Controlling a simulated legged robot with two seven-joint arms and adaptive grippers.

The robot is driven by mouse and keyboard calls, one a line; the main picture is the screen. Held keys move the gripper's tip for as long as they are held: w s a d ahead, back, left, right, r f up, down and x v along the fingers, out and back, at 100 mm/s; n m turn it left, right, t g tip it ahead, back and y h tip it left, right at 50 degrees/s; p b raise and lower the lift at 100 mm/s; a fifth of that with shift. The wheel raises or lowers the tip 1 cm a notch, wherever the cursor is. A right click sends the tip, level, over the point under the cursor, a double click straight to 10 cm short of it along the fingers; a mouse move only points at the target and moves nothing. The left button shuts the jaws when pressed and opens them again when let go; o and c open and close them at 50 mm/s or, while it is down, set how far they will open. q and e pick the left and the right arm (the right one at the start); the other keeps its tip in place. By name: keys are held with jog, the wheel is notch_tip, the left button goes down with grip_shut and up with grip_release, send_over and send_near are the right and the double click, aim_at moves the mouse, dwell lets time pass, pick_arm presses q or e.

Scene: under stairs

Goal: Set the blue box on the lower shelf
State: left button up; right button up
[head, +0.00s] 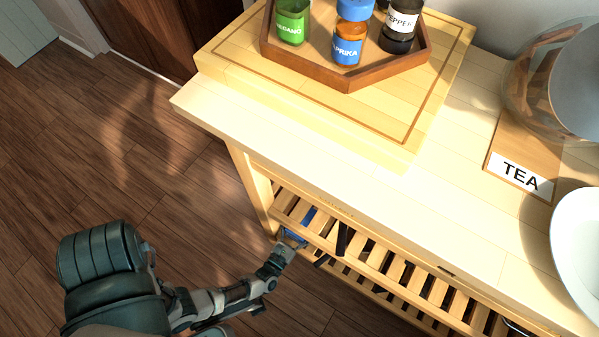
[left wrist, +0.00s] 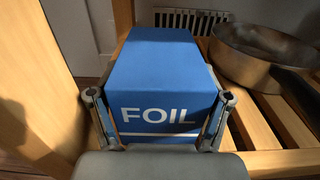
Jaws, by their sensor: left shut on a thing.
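The blue box, printed "FOIL" (left wrist: 160,80), fills the middle of the left wrist view. My left gripper (left wrist: 157,118) has a finger on each side of its near end and is shut on it. The box is over or on the slatted lower shelf (left wrist: 273,118); I cannot tell whether its underside touches the slats. In the head view, my left gripper (head: 287,247) reaches under the tabletop at the left end of the lower shelf (head: 390,262), and only a little of the blue box (head: 308,217) shows between slats. My right gripper is not in view.
A metal pan (left wrist: 262,52) stands on the shelf right of the box. A wooden leg (left wrist: 47,75) is close on the left. Above are the tabletop (head: 330,170), a cutting board (head: 235,65), a spice tray (head: 345,78), a tea jar (head: 530,90) and a white bowl (head: 580,240).

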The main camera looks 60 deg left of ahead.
pick_arm(q)
jog(key=o, duration=1.5)
jog(key=shift+f, duration=0.1)
notch_tip(320, 180, up, 10)
jog(key=shift+w+r, duration=0.1)
